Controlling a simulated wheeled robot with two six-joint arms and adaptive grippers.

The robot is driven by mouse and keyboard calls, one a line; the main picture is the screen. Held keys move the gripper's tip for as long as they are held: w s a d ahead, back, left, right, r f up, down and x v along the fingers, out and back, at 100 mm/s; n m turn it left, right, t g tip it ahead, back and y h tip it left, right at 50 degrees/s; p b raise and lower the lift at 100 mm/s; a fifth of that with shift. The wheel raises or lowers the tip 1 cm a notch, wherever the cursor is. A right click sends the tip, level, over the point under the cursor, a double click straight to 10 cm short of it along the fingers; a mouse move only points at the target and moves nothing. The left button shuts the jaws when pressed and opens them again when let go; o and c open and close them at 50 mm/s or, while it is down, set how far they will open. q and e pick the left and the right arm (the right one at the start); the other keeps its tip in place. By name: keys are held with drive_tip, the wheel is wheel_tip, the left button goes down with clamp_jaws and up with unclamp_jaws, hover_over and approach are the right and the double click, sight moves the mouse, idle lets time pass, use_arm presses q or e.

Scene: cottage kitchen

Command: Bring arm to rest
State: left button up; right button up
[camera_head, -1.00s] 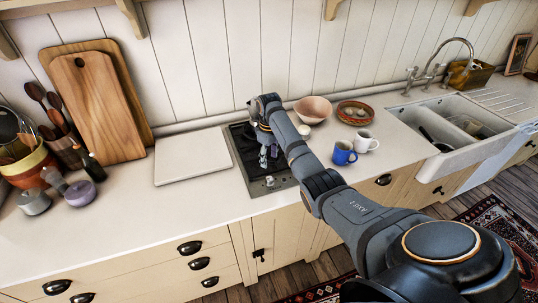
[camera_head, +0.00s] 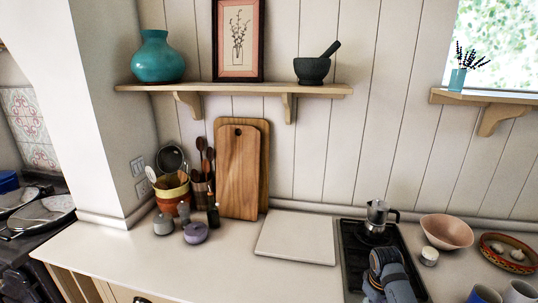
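My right arm (camera_head: 392,280) shows at the bottom edge, over the front of the black hob (camera_head: 352,246). Only its wrist end is in view. The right gripper (camera_head: 373,290) is partly cut off by the frame and its fingers are too small and dark to read. I see nothing clearly held in it. A silver moka pot (camera_head: 377,216) stands upright at the back of the hob, apart from the arm. My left gripper and arm are not in view.
A pink bowl (camera_head: 446,232), a small white pot (camera_head: 429,256), a patterned dish (camera_head: 508,252) and two mugs at the bottom edge stand right of the hob. A pale board (camera_head: 296,238) lies left of it. Cutting boards (camera_head: 238,172) lean on the wall. The front left worktop is clear.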

drive_tip(key=s+a+m+t, duration=0.1)
drive_tip(key=s+a, duration=0.2)
drive_tip(key=s, duration=0.5)
drive_tip(key=s+a+r+m+t, duration=0.1)
drive_tip(key=s+a, duration=0.2)
drive_tip(key=s, duration=0.5)
drive_tip(key=s+a+m+t, duration=0.1)
drive_tip(key=s+a, duration=0.2)
drive_tip(key=s, duration=0.4)
wheel_tip(320, 180, down, 28)
drive_tip(key=s+d+g+b, duration=0.2)
drive_tip(key=d+b, duration=0.1)
drive_tip(key=b, duration=0.1)
drive_tip(key=s+f+b, duration=0.3)
drive_tip(key=s+f, duration=1.6)
drive_tip(key=f, duration=0.2)
drive_tip(key=shift+d+f+m+g+b, duration=0.3)
drive_tip(key=shift+d+f+g+b, duration=0.05)
drive_tip(key=shift+d+g+b, duration=0.05)
